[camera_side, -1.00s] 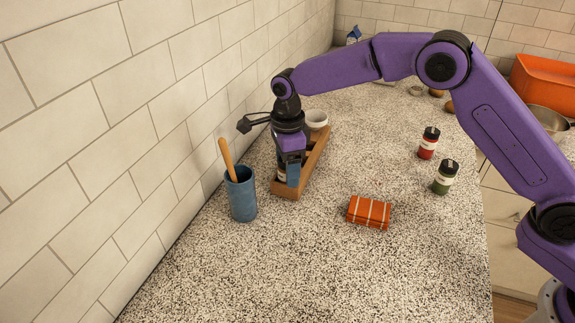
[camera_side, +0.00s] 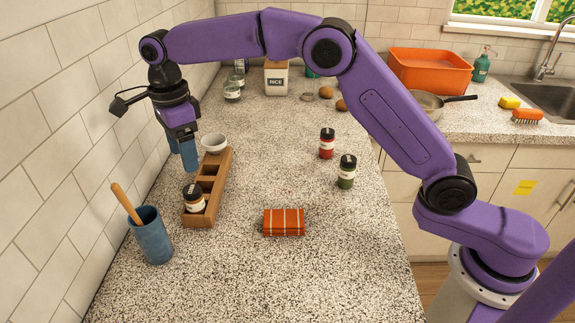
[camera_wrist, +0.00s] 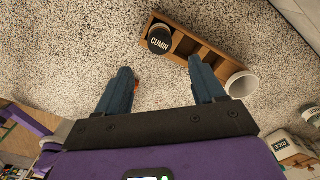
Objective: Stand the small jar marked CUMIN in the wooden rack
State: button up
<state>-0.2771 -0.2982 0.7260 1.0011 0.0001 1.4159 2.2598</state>
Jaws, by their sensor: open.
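The small jar marked CUMIN (camera_side: 194,198) stands upright in the front compartment of the wooden rack (camera_side: 211,205). In the wrist view its black lid (camera_wrist: 159,40) reads CUMIN, and it sits in the end compartment of the rack (camera_wrist: 192,52). The other compartments that I can see look empty. My gripper (camera_side: 182,160) is open and empty, raised above and behind the jar, on the wall side of the rack. In the wrist view the two blue fingers of my gripper (camera_wrist: 162,80) are spread wide and apart from the jar.
A white bowl (camera_side: 214,143) is at the rack's far end. A blue cup (camera_side: 151,238) with a wooden handle stands in front. A red jar (camera_side: 327,143), a green jar (camera_side: 346,172) and a folded orange cloth (camera_side: 284,222) lie to the right.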

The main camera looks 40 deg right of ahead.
jog(key=s+d+r+n, duration=0.1)
jog(key=s+d+n, duration=0.4)
jog(key=s+n, duration=0.35)
jog(key=s+d+r+n, duration=0.1)
jog(key=s+d+n, duration=0.3)
jog(key=s+n, duration=0.5)
jog(key=s+d+f+n, duration=0.2)
jog(key=s+d+n, duration=0.5)
jog(key=s, duration=0.2)
jog(key=s+d+f+n, duration=0.3)
jog(key=s+d+n, duration=0.4)
jog(key=s, duration=0.3)
jog(key=shift+s+d+f, duration=0.3)
jog(key=shift+d, duration=0.5)
